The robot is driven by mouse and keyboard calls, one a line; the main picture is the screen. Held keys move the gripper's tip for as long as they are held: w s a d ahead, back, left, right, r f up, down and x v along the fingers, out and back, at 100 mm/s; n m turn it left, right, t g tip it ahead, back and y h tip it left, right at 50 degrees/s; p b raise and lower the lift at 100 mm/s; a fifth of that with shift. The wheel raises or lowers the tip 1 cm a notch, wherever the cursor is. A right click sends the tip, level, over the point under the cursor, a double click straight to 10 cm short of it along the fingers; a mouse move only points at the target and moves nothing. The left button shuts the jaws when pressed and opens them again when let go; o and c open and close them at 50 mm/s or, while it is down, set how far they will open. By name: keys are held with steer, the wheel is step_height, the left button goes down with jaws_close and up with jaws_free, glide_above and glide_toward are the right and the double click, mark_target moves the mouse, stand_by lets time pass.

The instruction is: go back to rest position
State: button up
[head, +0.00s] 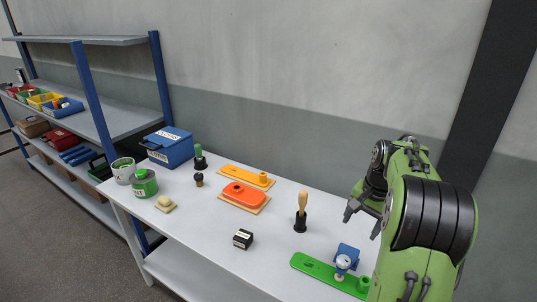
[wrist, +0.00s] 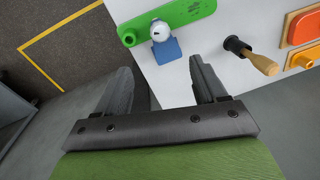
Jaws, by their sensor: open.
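My gripper (head: 362,207) hangs over the right part of the white table (head: 195,225), at the end of my green arm. In the wrist view my gripper (wrist: 165,85) shows two dark fingers spread apart with nothing between them. Below and near it in the head view is a green plate (head: 318,268) with a blue block (head: 347,251) and a white round part (head: 343,262) beside it. They also show past the fingertips in the wrist view, where the green plate (wrist: 190,12) lies at the top. The gripper is apart from all of these.
A wooden-handled tool (head: 302,201) stands in a black holder. A small black box (head: 243,239), a red-orange part (head: 244,195), an orange part (head: 246,178), a blue box (head: 168,148) and a green can (head: 144,184) stand further left. A shelf (head: 120,118) stands at the left.

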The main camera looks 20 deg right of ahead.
steer(key=s+a+r+n+t+h, duration=0.1)
steer(key=s+a+r+n, duration=0.2)
steer(key=a, duration=0.6)
steer(key=s+a+r+n+t, duration=0.1)
steer(key=s+a+r+n, duration=0.15)
steer(key=a+r, duration=0.45)
steer(key=s+a+f+n+t, duration=0.2)
steer(key=s+a+f+n, duration=0.2)
steer(key=s+a+n, duration=0.3)
steer(key=s+a, duration=0.4)
steer(key=s, duration=0.1)
steer(key=shift+s, duration=0.25)
